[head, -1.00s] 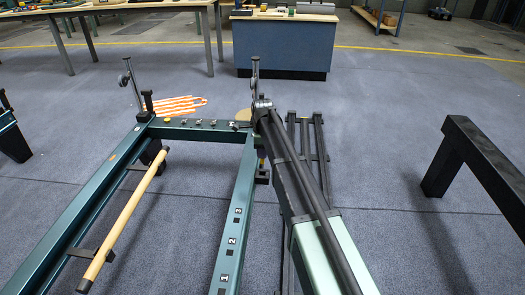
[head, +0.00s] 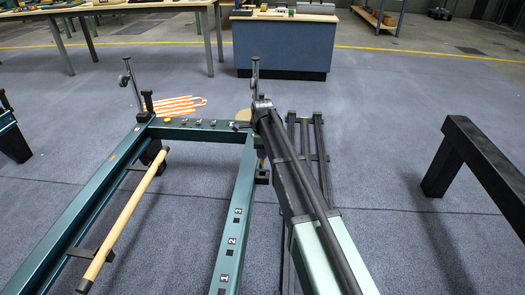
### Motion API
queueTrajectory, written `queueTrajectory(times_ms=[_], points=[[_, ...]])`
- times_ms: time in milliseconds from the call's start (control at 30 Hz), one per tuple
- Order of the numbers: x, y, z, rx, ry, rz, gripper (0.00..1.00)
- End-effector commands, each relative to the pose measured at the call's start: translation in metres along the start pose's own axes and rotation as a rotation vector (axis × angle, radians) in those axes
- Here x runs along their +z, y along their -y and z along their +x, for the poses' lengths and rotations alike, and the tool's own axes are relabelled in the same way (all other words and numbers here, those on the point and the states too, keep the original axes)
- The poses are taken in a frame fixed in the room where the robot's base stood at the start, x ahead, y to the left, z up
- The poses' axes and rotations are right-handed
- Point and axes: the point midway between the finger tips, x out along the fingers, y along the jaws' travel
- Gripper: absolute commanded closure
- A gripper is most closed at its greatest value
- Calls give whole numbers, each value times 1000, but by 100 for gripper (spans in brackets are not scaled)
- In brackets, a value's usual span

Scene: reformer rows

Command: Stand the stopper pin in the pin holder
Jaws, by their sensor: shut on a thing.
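My arm reaches from the lower right to the far right corner of the teal reformer frame (head: 238,190). My gripper (head: 242,125) is at the far end of the arm, by the right end of the frame's far crossbar (head: 190,132). It is small and partly hidden by my wrist. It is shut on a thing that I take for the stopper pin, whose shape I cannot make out. Several small fittings stand along the top of the crossbar. I cannot tell which fitting is the pin holder.
Two upright posts rise at the far corners, one left (head: 132,85) and one right (head: 255,75). A wooden bar (head: 127,220) runs inside the frame. A black stand (head: 475,165) is at right.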

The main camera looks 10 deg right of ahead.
Motion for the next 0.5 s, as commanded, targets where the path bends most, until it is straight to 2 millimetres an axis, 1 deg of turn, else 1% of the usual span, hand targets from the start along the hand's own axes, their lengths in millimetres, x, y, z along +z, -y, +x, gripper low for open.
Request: queueTrajectory(times_ms=[500], points=[[0,0,11,0,0,0,94]])
